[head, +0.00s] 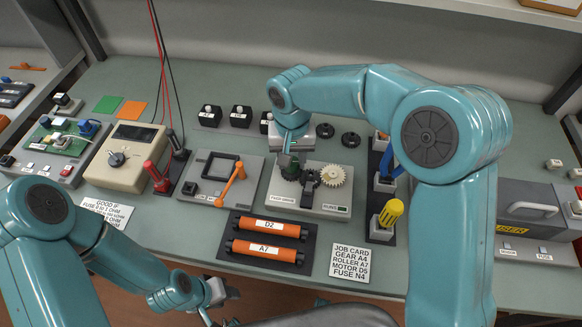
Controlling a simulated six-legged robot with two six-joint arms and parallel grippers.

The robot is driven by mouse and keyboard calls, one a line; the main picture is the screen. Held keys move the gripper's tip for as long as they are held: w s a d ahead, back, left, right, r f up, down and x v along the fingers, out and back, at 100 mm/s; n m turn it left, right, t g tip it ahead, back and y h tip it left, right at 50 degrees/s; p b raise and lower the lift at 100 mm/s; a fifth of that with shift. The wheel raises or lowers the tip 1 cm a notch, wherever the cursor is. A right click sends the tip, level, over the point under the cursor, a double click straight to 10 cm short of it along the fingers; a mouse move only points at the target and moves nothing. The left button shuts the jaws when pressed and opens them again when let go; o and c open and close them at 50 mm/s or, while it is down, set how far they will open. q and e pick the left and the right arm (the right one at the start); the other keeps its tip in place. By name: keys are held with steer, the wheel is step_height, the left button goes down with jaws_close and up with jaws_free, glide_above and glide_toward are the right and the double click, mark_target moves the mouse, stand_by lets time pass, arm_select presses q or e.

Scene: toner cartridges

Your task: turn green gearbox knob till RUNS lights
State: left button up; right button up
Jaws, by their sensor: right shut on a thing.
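The gearbox (282,209) is a grey box in the middle of the bench. It carries a dark green knob (290,172), a black bracket-like part and a cream gear (333,176). My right gripper (291,160) reaches down from above and is shut on the green knob, partly hiding it. The RUNS label (330,207) is at the front right of the gearbox, with a small dark window (343,209) beside it; I cannot tell whether it is lit. My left gripper (222,294) hangs at the front edge of the bench, away from the gearbox; its jaws are too unclear to tell.
A panel with an orange lever (234,184) stands left of the gearbox. Two orange rollers (265,249) lie in a black tray in front, beside a job card (350,263). A screwdriver rack with a yellow handle (390,213) stands to the right. A beige meter (126,156) is farther left.

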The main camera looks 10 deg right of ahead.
steer(key=m+b, duration=0.1)
steer(key=m, duration=0.3)
steer(key=m+b, duration=0.1)
steer(key=m, duration=0.2)
steer(key=shift+f, duration=0.15)
steer(key=m+b, duration=0.1)
steer(key=m, duration=0.3)
steer(key=o, duration=0.9)
steer(key=shift+c, duration=0.2)
